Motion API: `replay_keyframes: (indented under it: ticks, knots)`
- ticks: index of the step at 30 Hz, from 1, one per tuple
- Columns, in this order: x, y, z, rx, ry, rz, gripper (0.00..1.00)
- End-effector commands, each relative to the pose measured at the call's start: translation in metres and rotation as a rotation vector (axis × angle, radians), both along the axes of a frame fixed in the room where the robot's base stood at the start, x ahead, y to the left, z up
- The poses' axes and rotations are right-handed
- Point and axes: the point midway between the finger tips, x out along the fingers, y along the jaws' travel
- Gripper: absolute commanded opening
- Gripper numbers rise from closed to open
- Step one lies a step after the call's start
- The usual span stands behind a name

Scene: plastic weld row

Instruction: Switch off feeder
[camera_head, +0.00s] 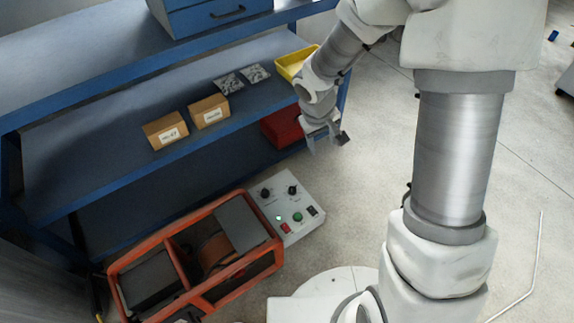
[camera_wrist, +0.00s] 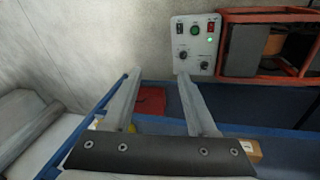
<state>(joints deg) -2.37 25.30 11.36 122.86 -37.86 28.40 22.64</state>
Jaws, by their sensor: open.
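The feeder (camera_head: 213,262) is an orange-framed machine low in the head view; it also shows at upper right in the wrist view (camera_wrist: 262,12). A light grey control panel (camera_head: 276,203) adjoins it. The panel also shows in the wrist view (camera_wrist: 195,42). It has a lit green lamp (camera_wrist: 209,40), a red button (camera_wrist: 211,26), a green button (camera_wrist: 195,29), a black switch (camera_head: 312,211) and two black knobs. The switch position is too small to tell. My gripper (camera_head: 328,141) is open and empty, above and apart from the panel; its fingers spread in the wrist view (camera_wrist: 159,74).
A blue shelf unit (camera_head: 90,155) holds two cardboard boxes (camera_head: 166,130), small bags (camera_head: 228,83) and a yellow bin (camera_head: 291,65). A red bin (camera_head: 281,127) sits lower, close to my gripper. Grey floor right of the panel is clear.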

Motion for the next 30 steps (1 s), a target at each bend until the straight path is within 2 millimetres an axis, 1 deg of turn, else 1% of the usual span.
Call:
replay_keyframes:
  ticks: [1, 2, 3, 5, 6, 8, 9, 12, 13, 15, 18, 23, 26, 30]
  knots:
    - [0.001, 0.008, -0.032, 0.007, 0.028, 0.022, 0.57]
    - [0.002, 0.012, -0.046, 0.012, 0.038, 0.036, 0.57]
    - [0.002, 0.018, -0.064, 0.02, 0.052, 0.054, 0.57]
    - [0.002, 0.027, -0.093, 0.033, 0.076, 0.077, 0.57]
    - [0.0, 0.033, -0.112, 0.044, 0.092, 0.092, 0.57]
    - [-0.004, 0.043, -0.14, 0.062, 0.115, 0.116, 0.57]
    - [-0.006, 0.049, -0.158, 0.074, 0.129, 0.128, 0.57]
    - [-0.015, 0.064, -0.198, 0.105, 0.165, 0.156, 0.57]
    - [-0.018, 0.068, -0.208, 0.114, 0.173, 0.165, 0.57]
    - [-0.025, 0.075, -0.227, 0.13, 0.191, 0.178, 0.57]
    - [-0.03, 0.082, -0.244, 0.147, 0.206, 0.189, 0.57]
    - [-0.034, 0.085, -0.256, 0.156, 0.215, 0.196, 0.57]
    - [-0.035, 0.086, -0.268, 0.156, 0.215, 0.196, 0.57]
    - [-0.035, 0.085, -0.295, 0.155, 0.217, 0.196, 0.57]
